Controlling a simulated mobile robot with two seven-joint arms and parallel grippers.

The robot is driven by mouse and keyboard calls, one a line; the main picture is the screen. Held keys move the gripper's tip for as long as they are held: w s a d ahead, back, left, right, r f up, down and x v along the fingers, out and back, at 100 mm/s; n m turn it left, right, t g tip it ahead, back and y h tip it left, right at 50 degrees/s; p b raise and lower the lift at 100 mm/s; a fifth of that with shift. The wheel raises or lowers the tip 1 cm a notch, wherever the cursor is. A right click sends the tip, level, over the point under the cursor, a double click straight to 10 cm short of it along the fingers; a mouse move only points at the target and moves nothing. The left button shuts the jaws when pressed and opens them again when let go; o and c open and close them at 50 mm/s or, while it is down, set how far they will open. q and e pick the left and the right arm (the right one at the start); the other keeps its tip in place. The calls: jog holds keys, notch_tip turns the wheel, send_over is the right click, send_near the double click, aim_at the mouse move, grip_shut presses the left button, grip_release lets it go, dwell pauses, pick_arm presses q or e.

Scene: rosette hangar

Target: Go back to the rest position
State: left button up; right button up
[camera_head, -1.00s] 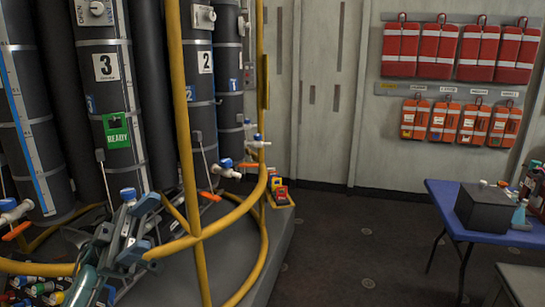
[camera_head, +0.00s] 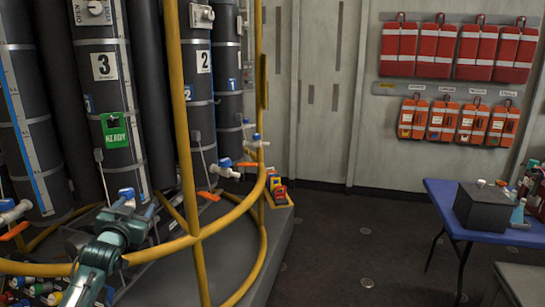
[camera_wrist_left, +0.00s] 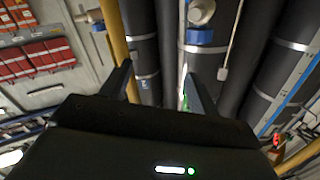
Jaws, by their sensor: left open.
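My left arm comes in at the lower left of the head view. Its left gripper (camera_head: 138,207) is in front of the dark column marked 3 (camera_head: 118,110), near a blue-capped valve. In the left wrist view the two dark fingers of the left gripper (camera_wrist_left: 163,88) stand apart with nothing between them. Beyond them are dark columns (camera_wrist_left: 203,45) and a blue-and-white valve fitting (camera_wrist_left: 203,22). I cannot tell how far the fingers are from the columns. My right gripper is in neither view.
A yellow railing (camera_head: 200,235) curves around the columns, close to my left arm. Loose coloured items (camera_head: 35,290) lie at the lower left. A blue table (camera_head: 435,195) with a dark box (camera_head: 482,207) stands at right. The floor (camera_head: 350,250) between is clear.

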pick_arm(q)
jog(key=s+d+f+m+g+h, duration=0.1)
jog(key=s+d+f+g, duration=0.1)
jog(key=s+d+f, duration=0.55)
jog(key=s+d+f+m+g+h, duration=0.15)
jog(key=s+d+f, duration=0.25)
jog(key=s+f, duration=0.6)
jog(key=s+d+f+g+h, duration=0.1)
jog(key=s+d+f, duration=0.2)
jog(key=s, duration=0.4)
jog(key=s+d+f+n+g, duration=0.1)
jog(key=s+d+f, duration=0.2)
jog(key=s, duration=0.4)
jog(key=s+d+f+n+g+h, duration=0.1)
jog(key=s+d+f+g, duration=0.1)
jog(key=s, duration=0.6)
jog(key=shift+d+f+h, duration=0.35)
jog(key=shift+d+f, duration=0.5)
jog(key=shift+f, duration=0.1)
jog(key=shift+s, duration=0.1)
jog(key=shift+c, duration=0.4)
